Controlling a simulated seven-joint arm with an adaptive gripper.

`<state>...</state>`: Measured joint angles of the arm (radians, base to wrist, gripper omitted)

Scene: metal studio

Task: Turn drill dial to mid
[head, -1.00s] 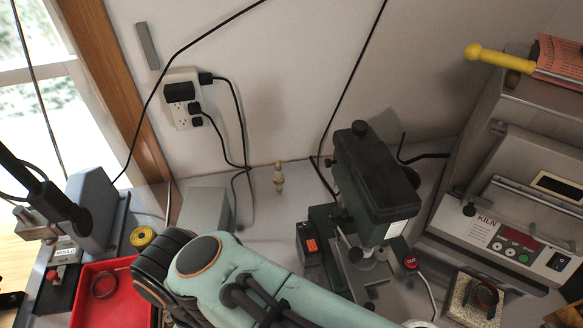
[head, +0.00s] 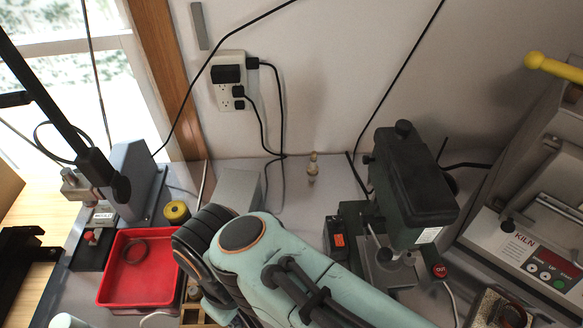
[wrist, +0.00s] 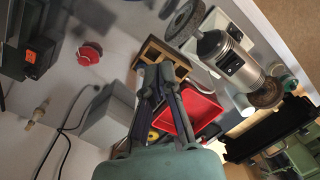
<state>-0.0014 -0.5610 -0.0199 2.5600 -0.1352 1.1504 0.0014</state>
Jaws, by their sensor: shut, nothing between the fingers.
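I cannot tell which part is the drill dial. My gripper (wrist: 159,72) is shut and empty, over the bench and overlapping a wooden box in the picture, apart from the drill. The head view hides its fingers behind my arm.
A red tray (head: 112,285) with a ring in it is left of my arm. The kiln (head: 535,265) is at right. A grinder-like machine (wrist: 232,60) shows in the wrist view.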

